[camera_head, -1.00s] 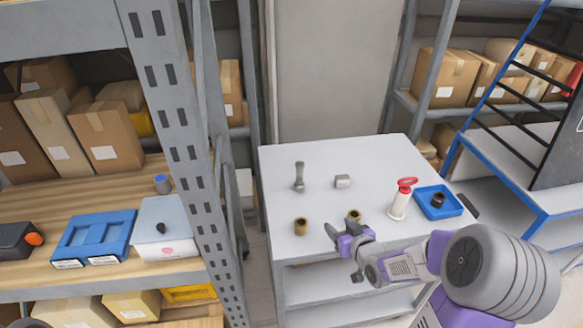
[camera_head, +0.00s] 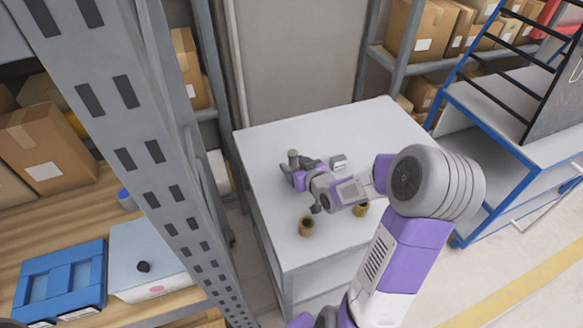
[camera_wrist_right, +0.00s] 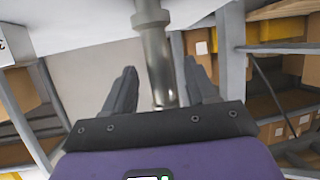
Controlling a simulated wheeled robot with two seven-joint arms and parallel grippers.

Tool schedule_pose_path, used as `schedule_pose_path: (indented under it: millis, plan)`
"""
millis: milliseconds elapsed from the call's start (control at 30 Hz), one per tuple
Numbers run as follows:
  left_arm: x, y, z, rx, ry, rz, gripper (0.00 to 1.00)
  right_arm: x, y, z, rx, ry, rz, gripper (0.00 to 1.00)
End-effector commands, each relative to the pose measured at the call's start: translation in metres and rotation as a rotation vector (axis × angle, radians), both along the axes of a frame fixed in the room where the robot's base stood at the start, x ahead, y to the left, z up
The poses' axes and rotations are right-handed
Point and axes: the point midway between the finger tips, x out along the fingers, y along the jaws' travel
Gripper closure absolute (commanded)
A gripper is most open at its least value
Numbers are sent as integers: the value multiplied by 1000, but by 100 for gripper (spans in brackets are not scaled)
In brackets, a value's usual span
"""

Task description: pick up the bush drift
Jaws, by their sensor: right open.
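The bush drift (camera_head: 293,157), a grey metal rod with a wider top, stands upright on the white table (camera_head: 375,118) near its left side. My right gripper (camera_head: 298,168) is low over the table, right at the drift. In the right wrist view the drift (camera_wrist_right: 154,50) rises between the two dark, spread fingers of the open gripper (camera_wrist_right: 160,72). I cannot tell whether either finger touches it. The drift's lower part is partly hidden by the gripper in the head view. My left gripper is not in view.
A small grey block (camera_head: 338,160) sits just beyond my right wrist. Two brass bushings (camera_head: 307,226) (camera_head: 361,209) stand nearer the table's front. A grey shelf post (camera_head: 125,110) rises left of the table. The table's far right is bare.

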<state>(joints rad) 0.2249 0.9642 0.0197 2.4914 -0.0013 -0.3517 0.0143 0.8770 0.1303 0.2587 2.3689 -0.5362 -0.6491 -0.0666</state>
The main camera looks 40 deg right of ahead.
Motion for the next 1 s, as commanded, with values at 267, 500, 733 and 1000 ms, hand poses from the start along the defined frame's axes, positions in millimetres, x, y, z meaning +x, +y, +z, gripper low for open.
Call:
schedule_pose_path:
  millis: [267, 500, 733, 1000]
  plan:
    - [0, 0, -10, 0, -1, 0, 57, 31, -5, -13, 0, -1, 1, 43]
    - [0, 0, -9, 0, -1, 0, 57, 32, -5, -12, 0, 0, 0, 44]
    - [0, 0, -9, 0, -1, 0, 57, 32, -5, -13, 0, 0, 0, 80]
    - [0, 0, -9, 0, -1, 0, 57, 32, -5, -12, -2, -2, -1, 100]
